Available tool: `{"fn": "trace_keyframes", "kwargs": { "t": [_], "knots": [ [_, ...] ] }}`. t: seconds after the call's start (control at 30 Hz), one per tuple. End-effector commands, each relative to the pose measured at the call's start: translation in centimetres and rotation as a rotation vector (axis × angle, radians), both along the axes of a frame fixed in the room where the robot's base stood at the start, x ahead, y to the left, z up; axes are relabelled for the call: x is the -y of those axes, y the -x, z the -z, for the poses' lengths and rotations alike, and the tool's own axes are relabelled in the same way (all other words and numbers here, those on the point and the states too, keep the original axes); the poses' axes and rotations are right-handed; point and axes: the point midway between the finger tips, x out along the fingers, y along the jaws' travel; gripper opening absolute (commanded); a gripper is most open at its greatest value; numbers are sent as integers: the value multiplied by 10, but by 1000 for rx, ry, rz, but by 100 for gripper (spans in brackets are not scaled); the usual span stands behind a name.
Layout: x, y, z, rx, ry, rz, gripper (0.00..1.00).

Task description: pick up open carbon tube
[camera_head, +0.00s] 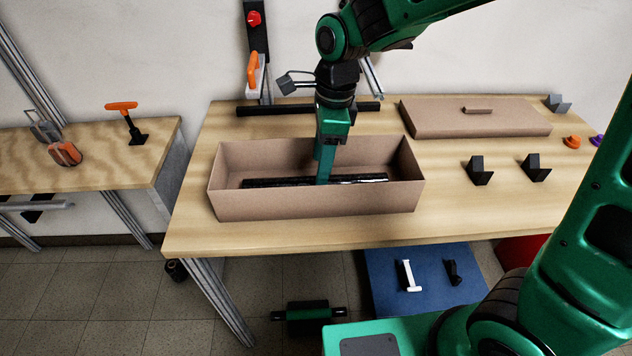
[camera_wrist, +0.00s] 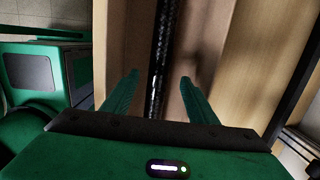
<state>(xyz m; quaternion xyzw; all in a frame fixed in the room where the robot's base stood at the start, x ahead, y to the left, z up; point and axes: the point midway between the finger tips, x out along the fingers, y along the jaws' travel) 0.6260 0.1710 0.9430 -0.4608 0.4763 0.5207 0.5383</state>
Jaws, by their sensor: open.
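The carbon tube (camera_head: 272,183) is long, black and glossy, and lies lengthwise inside the open brown box (camera_head: 318,203). In the wrist view the tube (camera_wrist: 161,40) shows a woven sheen and runs between my two green fingers. My gripper (camera_head: 323,179) points down into the box at about the middle of the tube. In the wrist view my gripper (camera_wrist: 160,77) is open, with a gap on each side of the tube. The fingers hide a short part of the tube in the head view. I cannot tell how deep the fingertips reach beside it.
A flat brown lid (camera_head: 450,119) lies at the back right of the wooden table (camera_head: 450,219). A black bar (camera_head: 270,109) lies behind the box. Two black V-shaped holders (camera_head: 480,170) (camera_head: 536,167) stand to the right.

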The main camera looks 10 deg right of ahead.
Motion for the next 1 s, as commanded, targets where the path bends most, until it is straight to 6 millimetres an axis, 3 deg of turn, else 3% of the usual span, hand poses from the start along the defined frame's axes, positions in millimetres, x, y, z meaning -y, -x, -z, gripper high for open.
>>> {"fn": "trace_keyframes", "kwargs": {
  "t": [0.3, 0.63, 0.83, 1.0],
  "knots": [
    [-8, 0, 41, -2, 2, 0, 53],
    [-9, 0, 47, -1, 1, 0, 53],
    [-9, 0, 46, -1, 1, 0, 5],
    [-9, 0, 46, 0, 1, 0, 5]
  ]
}}
